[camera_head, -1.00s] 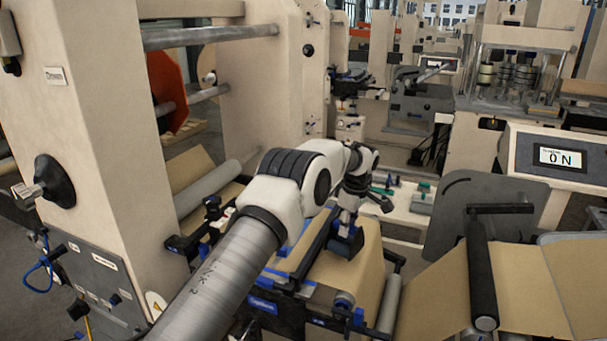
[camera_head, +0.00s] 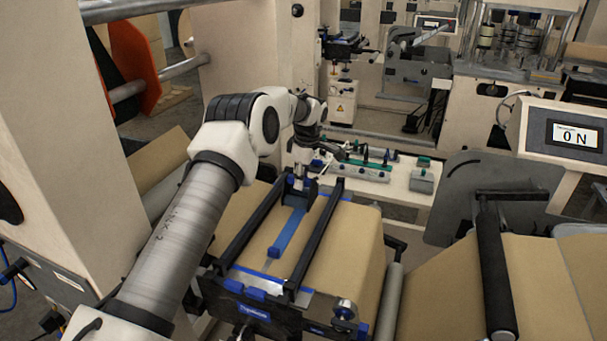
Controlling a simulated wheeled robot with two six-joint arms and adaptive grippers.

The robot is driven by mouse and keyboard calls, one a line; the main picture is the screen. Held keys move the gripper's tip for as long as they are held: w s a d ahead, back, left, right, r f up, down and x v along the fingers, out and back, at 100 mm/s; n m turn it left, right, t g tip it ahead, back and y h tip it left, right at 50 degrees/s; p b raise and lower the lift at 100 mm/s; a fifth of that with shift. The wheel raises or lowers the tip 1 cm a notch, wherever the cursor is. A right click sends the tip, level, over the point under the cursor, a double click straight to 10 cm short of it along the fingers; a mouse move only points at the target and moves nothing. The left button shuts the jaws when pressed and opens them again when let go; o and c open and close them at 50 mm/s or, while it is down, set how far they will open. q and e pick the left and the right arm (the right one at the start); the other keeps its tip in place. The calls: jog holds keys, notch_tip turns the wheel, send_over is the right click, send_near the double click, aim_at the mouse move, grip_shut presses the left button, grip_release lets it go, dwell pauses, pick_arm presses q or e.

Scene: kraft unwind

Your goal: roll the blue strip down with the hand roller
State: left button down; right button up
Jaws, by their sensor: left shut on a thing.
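The blue strip (camera_head: 288,233) lies lengthwise on the brown kraft web, between two black rails, and its upper face shows. My left gripper (camera_head: 302,170) points down at the far end of the strip and is shut on the hand roller (camera_head: 299,187), a dark blue tool. The roller's lower part is at the strip's far end; I cannot tell whether it presses on it. My wrist and the tool's small size hide the finger detail. My right gripper is not in view.
Black rails (camera_head: 318,240) flank the strip on the kraft web (camera_head: 352,245). A white tray (camera_head: 400,183) with green and dark items stands behind. A black roller (camera_head: 493,270) is at right, below the display (camera_head: 575,135). A beige machine frame (camera_head: 90,150) stands at left.

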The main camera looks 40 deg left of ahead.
pick_arm(q)
jog(key=shift+s, duration=0.4)
jog(key=s+d+f+b, duration=0.1)
jog(key=s+b, duration=0.2)
jog(key=s, duration=0.1)
jog(key=s+d+f+b, duration=0.1)
jog(key=s+b, duration=0.3)
jog(key=s+d+f+b, duration=0.1)
jog(key=s+b, duration=0.3)
jog(key=shift+s+d, duration=0.1)
jog(key=shift+d, duration=0.3)
jog(key=shift+s, duration=0.15)
jog(key=shift+f, duration=0.25)
jog(key=shift+r, duration=0.15)
